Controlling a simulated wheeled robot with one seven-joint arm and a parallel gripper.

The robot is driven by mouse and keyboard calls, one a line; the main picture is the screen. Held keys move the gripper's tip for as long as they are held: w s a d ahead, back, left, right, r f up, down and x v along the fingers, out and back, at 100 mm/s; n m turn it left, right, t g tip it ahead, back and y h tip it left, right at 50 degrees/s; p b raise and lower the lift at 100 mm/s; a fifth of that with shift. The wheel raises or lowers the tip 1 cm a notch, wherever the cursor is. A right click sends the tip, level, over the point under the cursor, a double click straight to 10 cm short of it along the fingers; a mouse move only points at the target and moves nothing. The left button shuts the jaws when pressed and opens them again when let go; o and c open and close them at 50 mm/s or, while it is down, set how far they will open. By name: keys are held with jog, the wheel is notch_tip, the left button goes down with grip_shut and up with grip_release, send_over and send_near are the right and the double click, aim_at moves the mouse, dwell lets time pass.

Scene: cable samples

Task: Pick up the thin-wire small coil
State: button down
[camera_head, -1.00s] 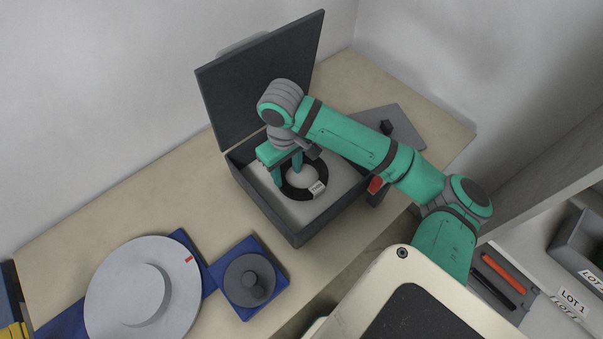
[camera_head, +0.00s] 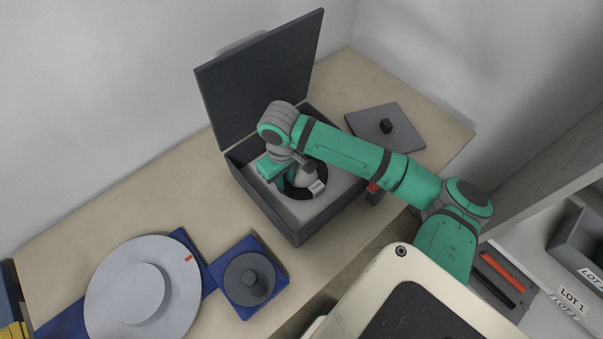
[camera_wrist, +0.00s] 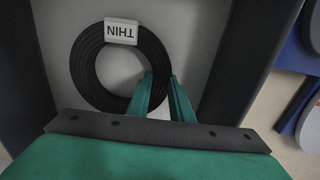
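The thin-wire small coil (camera_head: 321,186) is a black ring with a white label. It lies flat on the grey floor of the open dark box. In the wrist view the coil (camera_wrist: 88,75) shows its label reading THIN, upside down. My gripper (camera_head: 285,183) is low inside the box, over the coil's left side, and partly hides it. In the wrist view my gripper (camera_wrist: 161,77) has its two green fingers apart, astride the coil's band, one toward the hole and one at the outer edge. I cannot see whether they touch it.
The dark box (camera_head: 270,218) has its lid (camera_head: 262,80) raised behind. A grey plate with a black knob (camera_head: 387,127) lies at right. A large grey disc (camera_head: 110,290) and a smaller round knobbed piece (camera_head: 237,285) are at left.

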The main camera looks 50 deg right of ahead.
jog(key=shift+r, duration=0.1)
jog(key=shift+r, duration=0.5)
notch_tip(320, 180, up, 2)
jog(key=shift+s+a+r, duration=0.1)
jog(key=shift+a+r, duration=0.05)
jog(key=shift+r, duration=0.05)
jog(key=s+a+r, duration=0.9)
jog(key=s, duration=0.1)
jog(key=shift+r, duration=0.2)
jog(key=shift+a, duration=0.1)
jog(key=shift+s, duration=0.1)
